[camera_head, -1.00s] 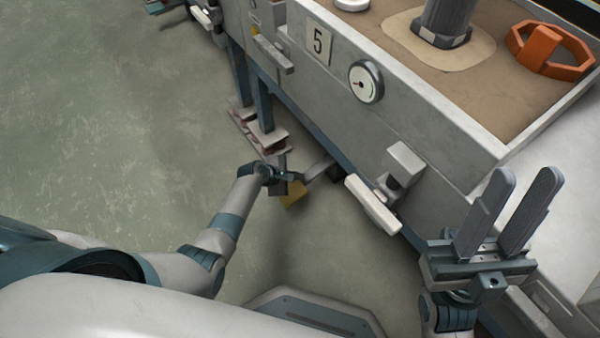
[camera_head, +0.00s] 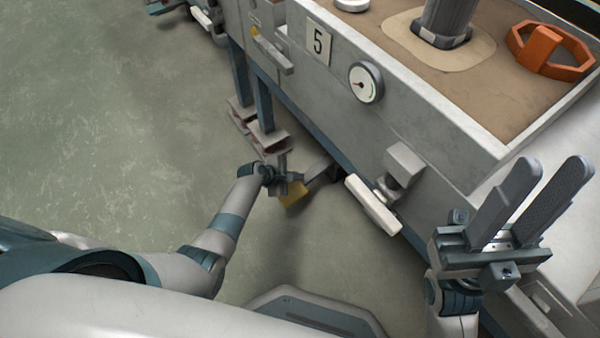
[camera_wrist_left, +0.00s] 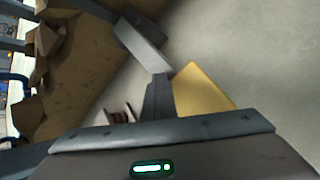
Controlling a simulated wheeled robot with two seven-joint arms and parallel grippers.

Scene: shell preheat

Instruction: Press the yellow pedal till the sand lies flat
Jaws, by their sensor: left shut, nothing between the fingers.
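The yellow pedal (camera_head: 293,196) sits low by the floor, at the end of a grey lever (camera_head: 320,174) that comes from under the machine. My left gripper (camera_head: 283,187) is shut and empty at the pedal, partly covering it; I cannot tell whether it touches. In the left wrist view the shut fingers (camera_wrist_left: 158,97) overlap the left edge of the yellow pedal (camera_wrist_left: 203,90). The brown sand (camera_head: 490,75) lies in the box on top, looking mostly level, with a paler patch around a grey post. My right gripper (camera_head: 550,178) is open and empty, at the right.
The grey machine wall (camera_head: 420,125) carries a round gauge (camera_head: 366,83), a number 5 plate and a white handle (camera_head: 373,204). An orange handwheel (camera_head: 548,50) stands over the sand. Machine legs stand behind my left gripper. Floor at left is clear.

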